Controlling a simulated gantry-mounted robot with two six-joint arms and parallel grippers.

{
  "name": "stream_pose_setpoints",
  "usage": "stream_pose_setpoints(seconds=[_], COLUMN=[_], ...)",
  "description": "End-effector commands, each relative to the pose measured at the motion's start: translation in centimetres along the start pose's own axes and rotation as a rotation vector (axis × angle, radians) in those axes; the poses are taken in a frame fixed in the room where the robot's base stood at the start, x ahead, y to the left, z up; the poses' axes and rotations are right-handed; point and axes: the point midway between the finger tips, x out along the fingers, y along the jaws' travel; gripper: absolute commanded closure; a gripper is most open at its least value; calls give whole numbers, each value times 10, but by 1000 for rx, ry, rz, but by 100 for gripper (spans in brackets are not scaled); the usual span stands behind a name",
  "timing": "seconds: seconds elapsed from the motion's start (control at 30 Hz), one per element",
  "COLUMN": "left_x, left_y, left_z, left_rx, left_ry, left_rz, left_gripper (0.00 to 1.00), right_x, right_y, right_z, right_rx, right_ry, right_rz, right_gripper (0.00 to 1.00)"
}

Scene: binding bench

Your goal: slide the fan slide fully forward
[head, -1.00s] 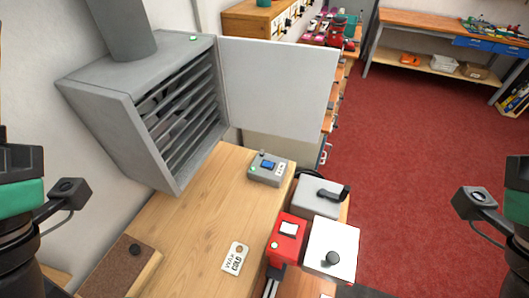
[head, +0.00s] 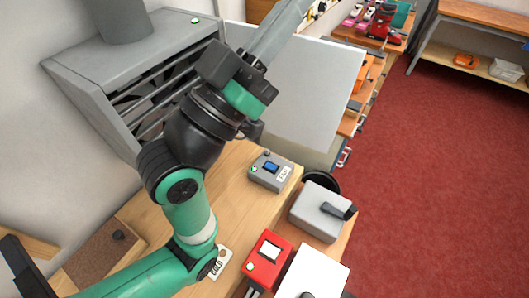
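A grey louvred fan hood (head: 75,70) stands on the wall side at the upper left, with a small green light (head: 195,20) on its top. I cannot make out the fan slide for certain. My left arm comes in from the lower left and crosses in front of the louvres. My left gripper (head: 280,30) points up and right in front of the pale panel, and its end runs to the top edge of the picture. Its fingertips are not clear, so I cannot tell open from shut. My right gripper is not in view.
A grey box (head: 270,171) with a blue display sits on the wooden bench. Near it are a grey unit (head: 320,212) with a black handle, a red box (head: 267,262) and a white block (head: 313,274). A pale panel (head: 300,90) stands beside the hood. Red floor lies right.

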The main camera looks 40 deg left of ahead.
Motion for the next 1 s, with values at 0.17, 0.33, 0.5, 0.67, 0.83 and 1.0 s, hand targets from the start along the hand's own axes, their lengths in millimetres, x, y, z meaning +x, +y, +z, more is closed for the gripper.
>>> stream_pose_setpoints(seconds=[0.17,0.33,0.5,0.67,0.83,1.0], left_x=[-11,-51,-140,-234,-300,-326], left_y=[-27,-70,-131,-176,-222,-236], left_z=[82,182,288,351,365,368], left_rx=[-171,-473,-965,-1400,-1441,-1432], left_ry=[-170,-358,-474,-418,-404,-408], left_rz=[16,-29,-208,-433,-536,-557], left_gripper=[100,100,100,100,100,100], right_x=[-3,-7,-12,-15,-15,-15], right_y=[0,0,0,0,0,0], right_z=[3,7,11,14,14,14], right_rx=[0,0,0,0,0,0], right_ry=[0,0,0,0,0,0], right_rz=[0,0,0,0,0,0], right_gripper=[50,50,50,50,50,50])
